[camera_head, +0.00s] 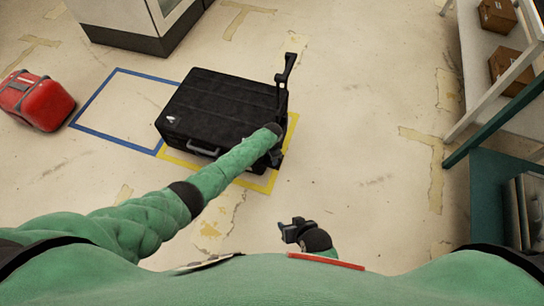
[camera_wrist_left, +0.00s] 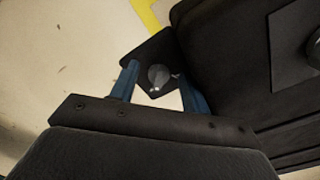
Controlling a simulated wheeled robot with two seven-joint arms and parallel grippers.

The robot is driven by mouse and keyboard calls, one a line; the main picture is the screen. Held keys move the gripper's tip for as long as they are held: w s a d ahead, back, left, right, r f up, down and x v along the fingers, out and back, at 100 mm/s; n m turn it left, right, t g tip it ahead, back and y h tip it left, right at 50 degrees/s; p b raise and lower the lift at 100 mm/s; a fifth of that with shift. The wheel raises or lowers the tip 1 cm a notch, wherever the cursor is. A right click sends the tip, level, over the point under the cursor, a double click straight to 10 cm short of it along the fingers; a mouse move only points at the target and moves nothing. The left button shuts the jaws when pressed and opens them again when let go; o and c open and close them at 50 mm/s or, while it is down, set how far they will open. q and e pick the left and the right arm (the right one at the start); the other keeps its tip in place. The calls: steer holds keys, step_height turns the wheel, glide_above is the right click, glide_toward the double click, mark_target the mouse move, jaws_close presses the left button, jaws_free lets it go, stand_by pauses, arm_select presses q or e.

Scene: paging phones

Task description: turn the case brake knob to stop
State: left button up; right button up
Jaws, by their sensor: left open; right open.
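The black case (camera_head: 222,108) lies on the floor, with a tall handle (camera_head: 286,72) rising at its right side. My left gripper (camera_head: 276,156) is at the case's lower right corner. In the left wrist view, my left gripper (camera_wrist_left: 158,72) is open, its two blue fingers on either side of a round grey knob (camera_wrist_left: 158,76). The knob sits on a dark plate (camera_wrist_left: 150,50) beside the case (camera_wrist_left: 235,70). I cannot tell whether the fingers touch it. In the head view the knob is hidden by my gripper. My right gripper (camera_head: 291,229) is open and empty over the floor.
A yellow floor outline (camera_head: 250,184) runs around the case, with an empty blue outline (camera_head: 110,138) to its left. A red case (camera_head: 36,100) lies farther left. A shelf with brown boxes (camera_head: 497,15) stands at the right. The floor between is clear.

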arm_select(q)
steer(key=shift+r+p, duration=3.25)
steer(key=shift+r, duration=0.7)
arm_select(e)
step_height(320, 180, up, 7)
steer(key=s, duration=0.1)
steer(key=shift+s, duration=0.1)
